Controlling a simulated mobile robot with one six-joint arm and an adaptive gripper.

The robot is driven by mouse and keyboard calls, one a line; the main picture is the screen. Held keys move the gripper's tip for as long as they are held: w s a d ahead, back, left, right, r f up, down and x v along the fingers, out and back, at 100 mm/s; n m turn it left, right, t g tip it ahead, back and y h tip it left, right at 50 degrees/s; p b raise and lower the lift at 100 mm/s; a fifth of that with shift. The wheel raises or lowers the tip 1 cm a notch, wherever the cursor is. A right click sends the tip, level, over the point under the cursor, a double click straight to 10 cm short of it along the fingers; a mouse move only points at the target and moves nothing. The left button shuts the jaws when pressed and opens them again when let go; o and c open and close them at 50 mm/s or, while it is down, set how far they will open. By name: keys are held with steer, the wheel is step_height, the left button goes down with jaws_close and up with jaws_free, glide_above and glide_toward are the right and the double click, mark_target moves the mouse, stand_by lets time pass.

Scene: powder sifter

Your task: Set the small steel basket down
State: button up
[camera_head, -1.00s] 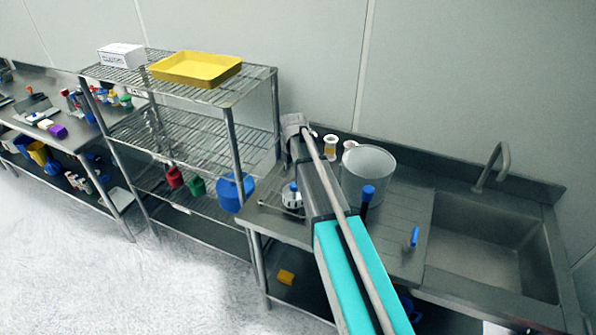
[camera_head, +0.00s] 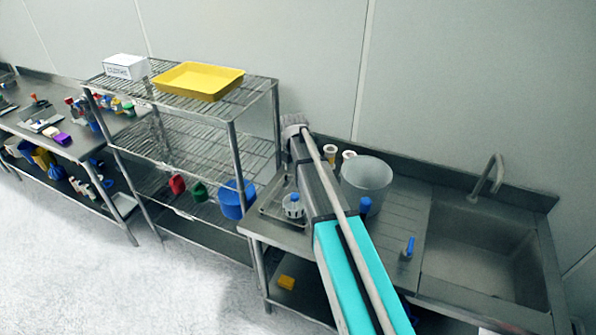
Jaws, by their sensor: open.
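A small round silvery piece with slotted sides and a blue top (camera_head: 292,206) sits at the left end of the steel counter, just left of my arm. It looks like the small steel basket, but it is too small to be sure. It stands at a shallow steel tray (camera_head: 265,212); I cannot tell whether it is inside it. My arm reaches up across the counter from the bottom of the picture. Its far joint is near the back wall. My gripper is hidden behind the arm, so its fingers and their contact with anything do not show.
A large pale bucket (camera_head: 367,182) stands right of my arm, with small jars (camera_head: 330,153) behind it. A blue-handled piece (camera_head: 408,248) is near the sink (camera_head: 480,262). A wire shelf (camera_head: 205,150) with a yellow tray (camera_head: 198,80) stands close on the left.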

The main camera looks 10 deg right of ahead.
stand_by(0.4)
steer(key=s+m, duration=2.4)
steer(key=shift+s+d, duration=0.4)
steer(key=shift+d, duration=0.05)
stand_by(0.4)
